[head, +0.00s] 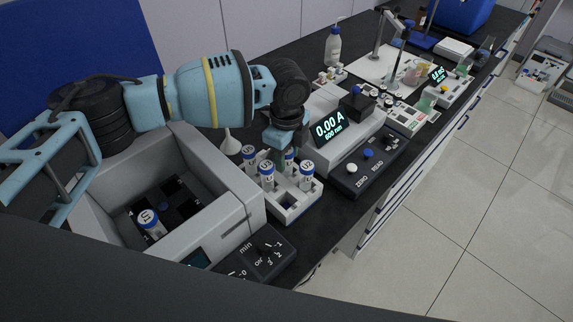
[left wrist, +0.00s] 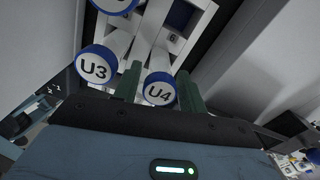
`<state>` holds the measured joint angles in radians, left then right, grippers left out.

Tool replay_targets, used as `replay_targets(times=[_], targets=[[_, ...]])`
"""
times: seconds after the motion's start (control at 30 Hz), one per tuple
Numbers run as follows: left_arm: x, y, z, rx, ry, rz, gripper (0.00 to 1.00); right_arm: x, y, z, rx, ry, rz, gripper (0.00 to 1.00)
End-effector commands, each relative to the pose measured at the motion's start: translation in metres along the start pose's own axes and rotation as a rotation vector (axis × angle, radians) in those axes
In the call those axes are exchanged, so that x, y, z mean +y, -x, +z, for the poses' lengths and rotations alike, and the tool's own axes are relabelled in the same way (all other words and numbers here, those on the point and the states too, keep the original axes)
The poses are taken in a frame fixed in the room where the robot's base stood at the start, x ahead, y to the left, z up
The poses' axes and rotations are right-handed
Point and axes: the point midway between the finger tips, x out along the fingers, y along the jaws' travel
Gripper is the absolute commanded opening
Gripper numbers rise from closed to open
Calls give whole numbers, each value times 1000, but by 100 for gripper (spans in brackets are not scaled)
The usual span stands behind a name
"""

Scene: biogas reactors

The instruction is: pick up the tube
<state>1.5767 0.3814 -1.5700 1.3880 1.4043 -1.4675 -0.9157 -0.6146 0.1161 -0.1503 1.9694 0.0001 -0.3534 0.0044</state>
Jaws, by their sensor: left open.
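A white rack (head: 293,209) holds several upright tubes with blue-and-white labelled caps. In the left wrist view the caps marked U3 (left wrist: 97,66) and U4 (left wrist: 160,92) are close, and a third cap (left wrist: 115,4) is cut off at the top. My left gripper (head: 277,152) points down over the rack. In the wrist view its two green fingers (left wrist: 160,76) are open, one on each side of the U4 tube; I cannot tell whether they touch it. Another capped tube (head: 149,221) stands in the grey box at the left. My right gripper is not in view.
The open grey box (head: 225,213) with dark slots stands left of the rack. A photometer (head: 345,140) showing 0.00 A stands to the right. A white bottle (head: 333,46) and more equipment are farther back. The rack's front slot (head: 288,200) looks empty.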

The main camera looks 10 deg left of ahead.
Motion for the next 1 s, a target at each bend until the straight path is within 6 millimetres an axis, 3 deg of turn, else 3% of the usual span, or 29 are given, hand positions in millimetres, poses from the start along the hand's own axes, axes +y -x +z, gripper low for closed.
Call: replay_targets(times=[0.3,0.57,0.83,1.0], targets=[[0,-7,0,0,0,1,41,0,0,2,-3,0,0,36],[0,-6,0,0,0,1,8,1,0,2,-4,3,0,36],[0,-3,0,1,0,-1,8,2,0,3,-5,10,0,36],[-1,18,0,2,-1,-3,8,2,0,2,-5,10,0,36]])
